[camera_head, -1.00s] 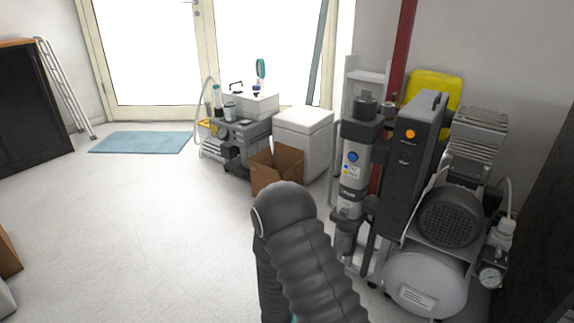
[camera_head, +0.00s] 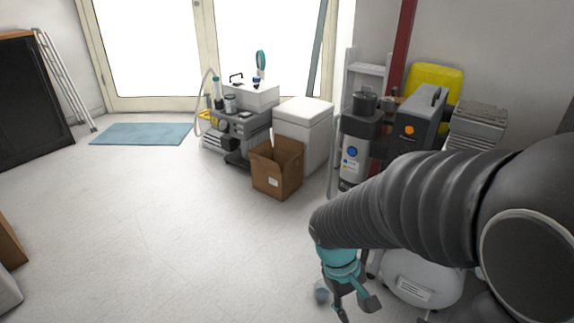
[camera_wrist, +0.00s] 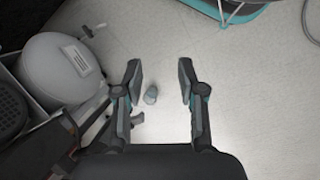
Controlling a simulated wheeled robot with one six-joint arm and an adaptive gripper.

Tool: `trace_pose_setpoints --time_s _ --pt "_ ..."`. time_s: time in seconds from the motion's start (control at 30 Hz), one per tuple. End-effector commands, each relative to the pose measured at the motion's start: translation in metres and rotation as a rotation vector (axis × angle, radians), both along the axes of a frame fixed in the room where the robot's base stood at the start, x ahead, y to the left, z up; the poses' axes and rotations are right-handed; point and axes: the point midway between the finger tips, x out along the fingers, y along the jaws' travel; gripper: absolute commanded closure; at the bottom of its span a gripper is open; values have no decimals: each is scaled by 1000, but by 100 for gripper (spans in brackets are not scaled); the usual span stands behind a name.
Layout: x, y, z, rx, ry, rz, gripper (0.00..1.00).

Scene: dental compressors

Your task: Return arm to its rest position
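My gripper (camera_head: 353,303) hangs low in the head view, in front of the compressor, with my dark ribbed arm above it. In the wrist view my gripper (camera_wrist: 160,80) has its two fingers well apart with nothing between their tips. A small grey-blue cylindrical object (camera_wrist: 151,95) lies on the floor below, seen between the fingers and nearer the left one. It also shows in the head view (camera_head: 321,292), just left of the gripper. The compressor's white tank (camera_head: 420,281) is partly hidden by my arm. The tank (camera_wrist: 60,68) is at left in the wrist view.
The grey compressor unit (camera_head: 357,150) with an orange-lit black box (camera_head: 418,118) stands at right. An open cardboard box (camera_head: 277,172), a white bin (camera_head: 303,125) and a dental cart (camera_head: 238,130) stand behind. A blue mat (camera_head: 140,134) lies by the door.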

Motion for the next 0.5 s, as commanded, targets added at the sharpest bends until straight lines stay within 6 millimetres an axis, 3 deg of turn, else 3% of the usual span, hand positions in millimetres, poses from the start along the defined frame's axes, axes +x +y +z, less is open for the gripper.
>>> trace_pose_setpoints --time_s 0.5 --pt "-31 6 117 302 -409 -290 60"
